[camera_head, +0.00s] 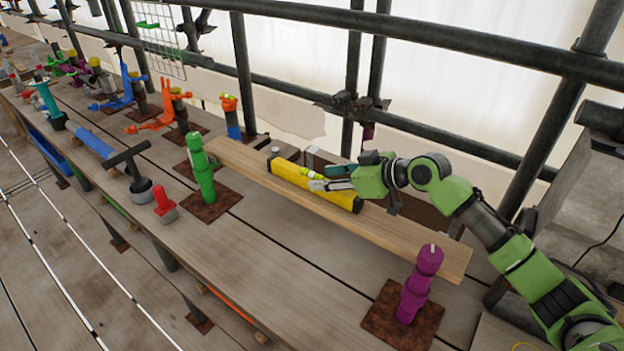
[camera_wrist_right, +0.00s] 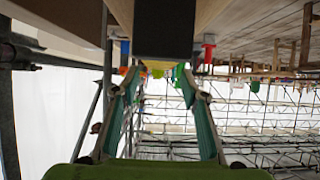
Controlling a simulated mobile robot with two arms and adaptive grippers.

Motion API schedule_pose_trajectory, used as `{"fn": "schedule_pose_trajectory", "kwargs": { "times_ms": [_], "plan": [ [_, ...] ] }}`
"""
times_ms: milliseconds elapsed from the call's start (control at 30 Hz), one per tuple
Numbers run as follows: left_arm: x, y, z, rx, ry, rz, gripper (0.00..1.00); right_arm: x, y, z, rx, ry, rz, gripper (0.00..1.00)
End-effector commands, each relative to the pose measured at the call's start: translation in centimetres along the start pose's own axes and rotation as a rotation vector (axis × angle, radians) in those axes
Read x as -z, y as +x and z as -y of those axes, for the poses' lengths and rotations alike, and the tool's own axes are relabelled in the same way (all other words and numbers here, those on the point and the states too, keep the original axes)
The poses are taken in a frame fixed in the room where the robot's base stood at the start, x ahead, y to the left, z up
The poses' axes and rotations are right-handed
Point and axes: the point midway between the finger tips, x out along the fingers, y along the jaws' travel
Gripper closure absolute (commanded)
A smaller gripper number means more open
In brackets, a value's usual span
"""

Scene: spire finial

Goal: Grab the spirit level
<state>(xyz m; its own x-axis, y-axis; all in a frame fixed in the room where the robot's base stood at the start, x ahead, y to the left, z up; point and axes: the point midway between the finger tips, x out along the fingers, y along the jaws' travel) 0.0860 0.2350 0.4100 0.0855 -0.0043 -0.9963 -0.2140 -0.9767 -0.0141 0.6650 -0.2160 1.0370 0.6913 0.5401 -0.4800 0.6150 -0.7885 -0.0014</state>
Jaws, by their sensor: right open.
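The spirit level is a yellow bar (camera_head: 287,172) with black end caps and a green vial in its top. It lies along a wooden plank (camera_head: 400,233) on the workbench. My right gripper (camera_head: 322,179) is at the level's right half, open, its fingers partly covering the bar in the head view. In the right wrist view a dark block (camera_wrist_right: 165,28), which looks like the level's end cap, shows at the top. It lies between the lines of the open teal fingers (camera_wrist_right: 161,78). Whether the fingers touch the level is unclear. My left gripper is not in view.
A green post (camera_head: 203,172) stands left of the plank and a purple post (camera_head: 418,284) near its right end. A red tool (camera_head: 163,204) sits at the bench's front edge. Scaffold poles (camera_head: 440,46) run behind the bench. Bare bench lies before the plank.

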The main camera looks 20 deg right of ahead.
Motion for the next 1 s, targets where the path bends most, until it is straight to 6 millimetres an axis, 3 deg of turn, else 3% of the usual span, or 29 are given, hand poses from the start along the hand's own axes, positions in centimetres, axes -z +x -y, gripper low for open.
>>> {"fn": "schedule_pose_trajectory", "kwargs": {
  "times_ms": [167,500,800,933,967,1000],
  "plan": [
    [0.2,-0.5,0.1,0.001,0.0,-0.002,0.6,0.1,1.1,0.0,0.0,0.0,0.001,0.6],
    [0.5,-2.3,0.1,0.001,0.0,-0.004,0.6,-0.3,5.3,-0.3,0.0,0.001,0.0,0.6],
    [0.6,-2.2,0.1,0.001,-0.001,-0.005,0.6,-0.5,5.8,-0.3,-0.001,-0.001,0.001,0.6],
    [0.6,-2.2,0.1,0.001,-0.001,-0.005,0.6,-0.5,5.8,-0.3,-0.001,-0.001,0.001,0.94],
    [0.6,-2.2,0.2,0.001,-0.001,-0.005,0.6,-0.5,5.8,-0.3,-0.001,-0.001,0.001,1.0],
    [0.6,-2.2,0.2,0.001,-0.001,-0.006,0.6,-0.5,5.7,-0.3,-0.001,-0.001,0.001,1.0]
  ]
}}
